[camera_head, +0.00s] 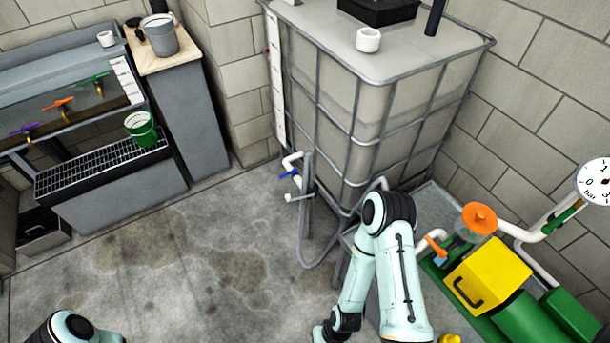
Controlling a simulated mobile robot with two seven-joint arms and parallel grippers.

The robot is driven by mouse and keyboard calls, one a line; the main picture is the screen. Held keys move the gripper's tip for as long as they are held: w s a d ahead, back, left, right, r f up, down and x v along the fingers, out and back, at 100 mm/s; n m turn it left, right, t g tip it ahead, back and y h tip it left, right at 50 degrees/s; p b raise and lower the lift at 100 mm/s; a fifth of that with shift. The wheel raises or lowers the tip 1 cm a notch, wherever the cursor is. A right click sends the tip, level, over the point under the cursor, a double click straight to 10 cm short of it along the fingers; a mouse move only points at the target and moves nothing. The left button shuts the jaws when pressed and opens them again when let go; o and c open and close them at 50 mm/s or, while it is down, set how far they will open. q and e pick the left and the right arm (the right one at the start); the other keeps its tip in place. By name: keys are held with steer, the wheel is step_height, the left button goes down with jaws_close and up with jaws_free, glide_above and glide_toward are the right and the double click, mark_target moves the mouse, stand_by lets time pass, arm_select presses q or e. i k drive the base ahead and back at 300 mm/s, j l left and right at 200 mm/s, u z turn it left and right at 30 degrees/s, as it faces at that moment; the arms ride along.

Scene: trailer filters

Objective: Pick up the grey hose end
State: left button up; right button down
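A grey hose (302,232) hangs in a loop in front of the caged white tank (345,110). One side of the loop runs upright beside a blue-handled valve (289,174) on a white pipe. The loop bends near the floor and rises to the right, where my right arm partly hides it. I cannot tell for sure which part is the hose end. My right arm crosses the lower middle, and its gripper is out of view below. Only a joint of my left arm shows at the bottom left, and its gripper is out of view.
A yellow box (487,276) and green machine (525,326) stand at the right, beside an orange knob (479,218) and a gauge (597,182). Stained floor between is clear.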

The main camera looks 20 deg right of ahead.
mark_target(311, 187)
steer(key=z, duration=0.4)
steer(key=i+j+z, duration=0.1)
steer(key=z, duration=0.35)
steer(key=i+j+z, duration=0.15)
steer(key=z, duration=0.25)
steer(key=i+j+z, duration=0.25)
steer(key=z, duration=0.2)
steer(key=i+j+z, duration=0.15)
steer(key=j, duration=0.15)
steer(key=i+j+z, duration=0.2)
steer(key=j, duration=0.15)
steer(key=j+z, duration=0.15)
steer(key=j, duration=0.15)
steer(key=i+j, duration=0.1)
steer(key=j, duration=0.4)
steer(key=i+j, duration=0.1)
steer(key=j, duration=0.35)
steer(key=i+j+z, duration=0.1)
steer(key=j, duration=0.4)
steer(key=i+j, duration=0.15)
steer(key=j, duration=0.35)
